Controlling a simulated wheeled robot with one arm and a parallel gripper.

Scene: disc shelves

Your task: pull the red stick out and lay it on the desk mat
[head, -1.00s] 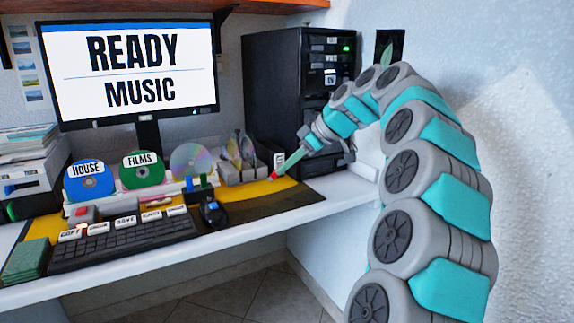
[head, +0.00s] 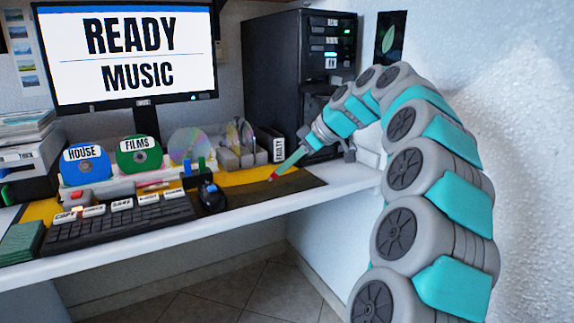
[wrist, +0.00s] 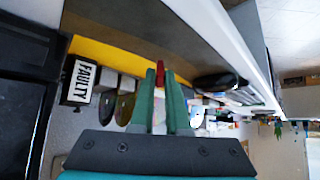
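The red stick (wrist: 160,73) is small and sits between the green fingertips of my gripper (wrist: 160,85) in the wrist view. In the head view my gripper (head: 283,169) points down and left, with the red tip (head: 272,178) over the dark part of the desk mat (head: 300,184). The mat is dark brown with a yellow strip behind. The fingers are close together on the stick. I cannot tell whether the stick touches the mat. The black tower (head: 275,85) with green lights stands behind my gripper.
The disc rack with a FAULTY box (head: 275,147) stands behind the mat. A mouse (head: 211,197) and keyboard (head: 120,222) lie to the left. Blue HOUSE (head: 84,164) and green FILMS (head: 139,155) discs stand further back. The desk's front edge is close.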

